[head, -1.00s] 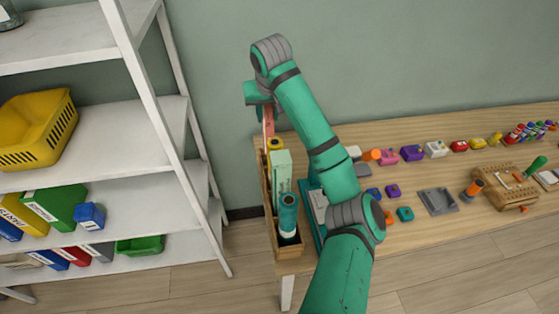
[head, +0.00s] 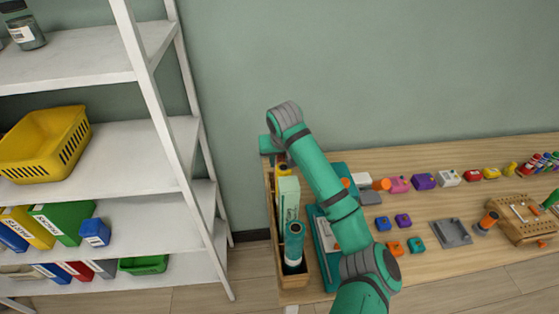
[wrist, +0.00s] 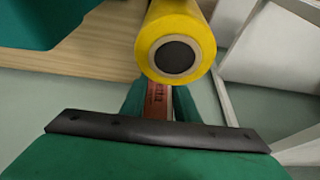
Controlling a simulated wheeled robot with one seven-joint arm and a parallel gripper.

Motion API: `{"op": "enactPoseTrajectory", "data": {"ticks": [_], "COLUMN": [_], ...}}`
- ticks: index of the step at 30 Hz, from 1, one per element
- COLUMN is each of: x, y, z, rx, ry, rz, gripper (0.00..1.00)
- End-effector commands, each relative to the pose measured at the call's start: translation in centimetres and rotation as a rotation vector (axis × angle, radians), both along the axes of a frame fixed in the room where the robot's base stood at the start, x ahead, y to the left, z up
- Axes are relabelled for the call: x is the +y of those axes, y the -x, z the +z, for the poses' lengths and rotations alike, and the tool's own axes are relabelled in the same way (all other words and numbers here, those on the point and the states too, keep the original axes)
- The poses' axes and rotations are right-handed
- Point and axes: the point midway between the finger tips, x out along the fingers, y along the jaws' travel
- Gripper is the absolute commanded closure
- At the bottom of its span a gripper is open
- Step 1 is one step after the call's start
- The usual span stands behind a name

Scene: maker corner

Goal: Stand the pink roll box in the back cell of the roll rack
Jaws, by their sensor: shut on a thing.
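The pink roll box (wrist: 158,101) shows in the wrist view as a narrow reddish strip with dark lettering between my gripper's two green fingers (wrist: 160,104). My gripper is shut on it. In the head view my gripper (head: 272,146) is over the back end of the wooden roll rack (head: 293,282), and I cannot make out the pink box there. A yellow roll (wrist: 178,22) with a dark core is close beside the box in the wrist view. Whether the box's lower end is inside the back cell is hidden.
A pale green box (head: 288,196) and a teal roll (head: 294,243) stand in the rack's nearer cells. A teal case (head: 330,262) lies right of the rack. Small coloured objects spread over the table (head: 440,270). A white shelf unit (head: 150,145) stands to the left.

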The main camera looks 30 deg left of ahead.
Motion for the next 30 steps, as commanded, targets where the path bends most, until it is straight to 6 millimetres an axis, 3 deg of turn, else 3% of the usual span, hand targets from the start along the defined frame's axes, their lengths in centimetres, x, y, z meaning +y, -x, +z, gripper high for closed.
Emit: {"op": "enactPoseTrajectory", "data": {"ticks": [22,23,25,30], "x": [0.0,0.0,0.0,0.0], "y": [0.0,0.0,0.0,0.0], "z": [-1.1,-1.1,-1.1,-1.1], "rx": [-0.001,0.0,0.0,0.0], "ry": [-0.001,0.0,0.0,0.0], "rz": [-0.001,-0.001,-0.001,-0.001], "gripper": [1.0,0.7,0.53,0.53]}}
